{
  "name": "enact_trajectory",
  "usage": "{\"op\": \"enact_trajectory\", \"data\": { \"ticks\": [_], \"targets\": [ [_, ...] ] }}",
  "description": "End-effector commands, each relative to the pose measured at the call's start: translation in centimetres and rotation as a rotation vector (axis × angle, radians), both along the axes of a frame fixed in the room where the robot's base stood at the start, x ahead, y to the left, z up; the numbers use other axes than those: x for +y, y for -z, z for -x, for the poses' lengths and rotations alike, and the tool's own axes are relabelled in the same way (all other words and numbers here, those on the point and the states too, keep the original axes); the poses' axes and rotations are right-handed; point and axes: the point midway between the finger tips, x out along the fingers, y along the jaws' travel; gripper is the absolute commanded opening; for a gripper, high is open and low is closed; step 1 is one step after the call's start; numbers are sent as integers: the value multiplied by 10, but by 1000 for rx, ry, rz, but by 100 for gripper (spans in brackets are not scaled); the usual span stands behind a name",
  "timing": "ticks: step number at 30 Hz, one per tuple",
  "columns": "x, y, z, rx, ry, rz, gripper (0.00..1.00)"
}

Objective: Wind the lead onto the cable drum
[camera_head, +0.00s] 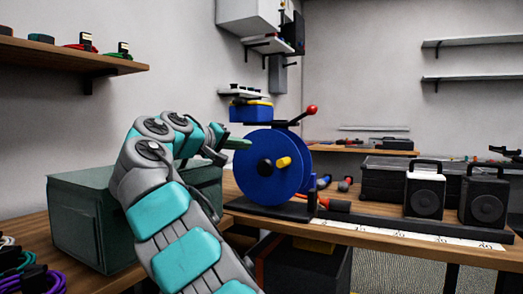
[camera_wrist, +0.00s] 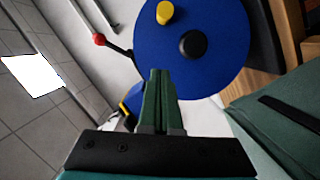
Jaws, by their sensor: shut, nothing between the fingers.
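The cable drum (camera_head: 246,182) is a blue disc with a black hub (camera_head: 264,167) and a yellow crank knob (camera_head: 284,162), upright on a dark base on the bench. The drum also fills the top of the wrist view (camera_wrist: 222,72). A lever with a red ball (camera_head: 311,110) rises behind it. My gripper (camera_head: 243,143) has dark green fingers, shut and empty, near the drum's upper left edge. In the wrist view the closed fingertips (camera_wrist: 160,74) point toward the disc's rim; contact cannot be told. I cannot make out a lead on the drum.
A green case (camera_head: 88,222) stands left behind my arm. Coiled cables (camera_head: 50,282) lie at lower left. A white scale strip (camera_head: 400,236) runs along the bench front. Two black speaker-like boxes (camera_head: 425,190) and a dark case (camera_head: 385,181) stand to the right.

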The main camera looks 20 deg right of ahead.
Motion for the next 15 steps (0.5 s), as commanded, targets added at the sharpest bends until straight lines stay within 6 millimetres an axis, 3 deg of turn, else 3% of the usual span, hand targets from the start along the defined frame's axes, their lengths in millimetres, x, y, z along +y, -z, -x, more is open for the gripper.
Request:
{"op": "enact_trajectory", "data": {
  "ticks": [15],
  "targets": [
    [-70,11,-37,-4,-6,-4,0]
  ]
}}
